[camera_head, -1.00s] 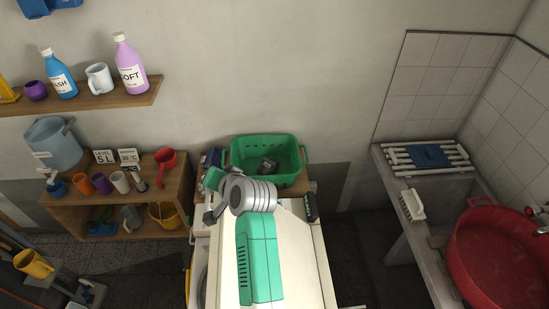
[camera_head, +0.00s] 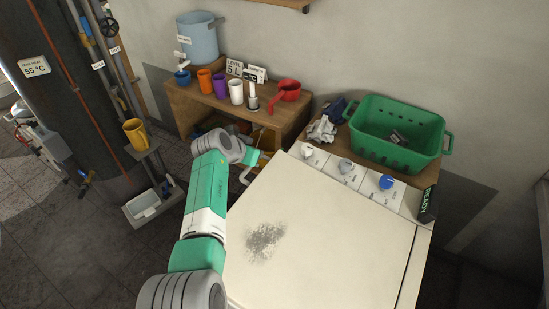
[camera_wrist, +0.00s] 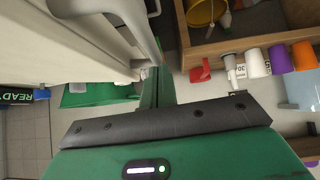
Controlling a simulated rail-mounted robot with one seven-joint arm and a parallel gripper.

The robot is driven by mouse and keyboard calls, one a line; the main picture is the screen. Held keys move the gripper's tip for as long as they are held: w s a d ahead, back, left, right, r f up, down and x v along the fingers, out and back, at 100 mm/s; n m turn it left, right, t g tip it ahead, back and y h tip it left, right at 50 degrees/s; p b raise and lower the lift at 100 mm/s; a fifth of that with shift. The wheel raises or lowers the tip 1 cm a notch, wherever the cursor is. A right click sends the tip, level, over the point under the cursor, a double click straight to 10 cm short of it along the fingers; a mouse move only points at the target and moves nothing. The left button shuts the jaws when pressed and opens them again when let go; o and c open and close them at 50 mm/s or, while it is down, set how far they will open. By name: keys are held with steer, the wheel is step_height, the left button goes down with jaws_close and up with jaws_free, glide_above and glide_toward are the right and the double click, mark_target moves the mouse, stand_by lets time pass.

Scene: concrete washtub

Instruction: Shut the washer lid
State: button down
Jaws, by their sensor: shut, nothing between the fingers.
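The white washer top (camera_head: 330,240) fills the lower middle of the head view, with a grey speckled patch on it. It looks flat; I cannot tell a separate lid there. A pale curved piece (camera_head: 248,175), perhaps the rim of a lid or door, sticks out at the washer's far left edge. A grey curved bar (camera_wrist: 135,22) shows close by in the wrist view, beside the washer's white side (camera_wrist: 60,50). My gripper (camera_head: 262,157) is beside that left edge, shut and empty. Its green finger (camera_wrist: 160,88) shows near the bar; I cannot tell whether they touch.
Knobs (camera_head: 346,167) and a READY display (camera_head: 428,205) line the washer's back edge. Behind stands a green basket (camera_head: 395,135). A wooden shelf (camera_head: 240,115) with several cups and a red dipper (camera_head: 287,91) stands close behind my gripper. Dark floor lies left of my arm.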

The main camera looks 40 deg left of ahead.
step_height(320, 180, down, 9)
steer(key=b, duration=0.7)
steer(key=s+a+r+p, duration=0.1)
steer(key=s+r+p, duration=0.6)
steer(key=r, duration=0.5)
steer(key=shift+s+a+p, duration=0.3)
steer(key=shift+a+p, duration=0.05)
steer(key=shift+p, duration=0.2)
steer(key=shift+r, duration=0.1)
